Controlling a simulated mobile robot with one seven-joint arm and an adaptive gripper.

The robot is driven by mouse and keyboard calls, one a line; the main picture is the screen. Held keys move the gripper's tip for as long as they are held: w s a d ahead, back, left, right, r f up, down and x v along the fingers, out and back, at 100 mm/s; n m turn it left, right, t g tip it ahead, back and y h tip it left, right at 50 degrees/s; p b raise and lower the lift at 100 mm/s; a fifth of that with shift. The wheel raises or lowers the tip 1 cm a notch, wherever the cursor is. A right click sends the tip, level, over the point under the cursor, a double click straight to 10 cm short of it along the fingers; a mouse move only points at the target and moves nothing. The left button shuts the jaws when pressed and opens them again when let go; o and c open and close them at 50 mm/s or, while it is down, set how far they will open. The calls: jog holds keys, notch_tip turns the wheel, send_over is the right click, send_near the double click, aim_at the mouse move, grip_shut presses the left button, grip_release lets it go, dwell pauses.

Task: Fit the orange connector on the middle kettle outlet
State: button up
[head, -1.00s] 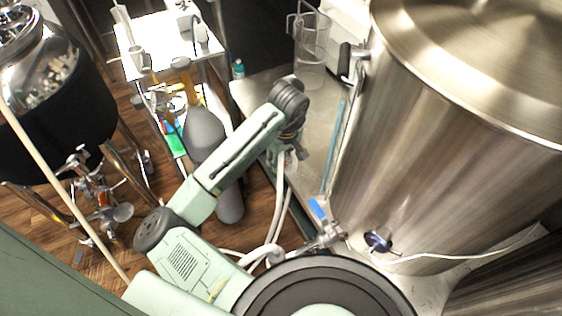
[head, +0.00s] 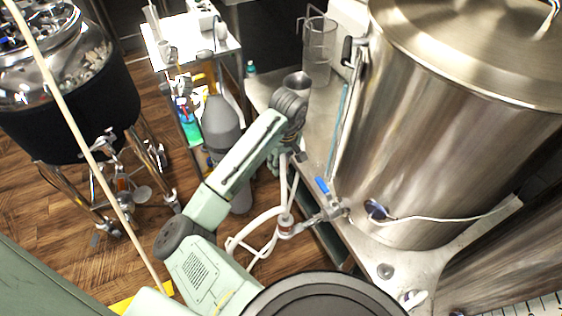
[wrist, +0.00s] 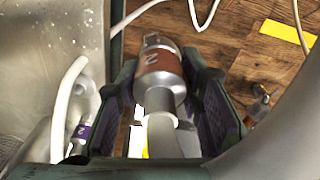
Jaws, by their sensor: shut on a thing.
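My gripper (wrist: 165,98) is shut on the orange connector (wrist: 160,66), a metal fitting with a brownish-orange band, in the wrist view. A pale hose end runs from the connector between my fingers. The large steel kettle (head: 435,140) stands to the right on a metal bench. Its outlet valve (head: 330,207) with a blue handle sits low at its left side, below and right of my wrist. A white hose (head: 262,222) hangs there. I cannot tell which outlet is the middle one.
A purple-banded connector (wrist: 80,132) on a white hose lies left of my gripper. The metal bench (head: 385,252) edge runs beside my arm. A black-jacketed vessel (head: 75,115) on legs stands left. A cart (head: 215,50) stands behind. Wooden floor shows between.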

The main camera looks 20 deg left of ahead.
jog(key=shift+r, duration=0.1)
dwell(0.3)
jog(key=shift+r+p, duration=2.1)
jog(key=shift+r, duration=0.1)
jog(key=shift+f, duration=0.1)
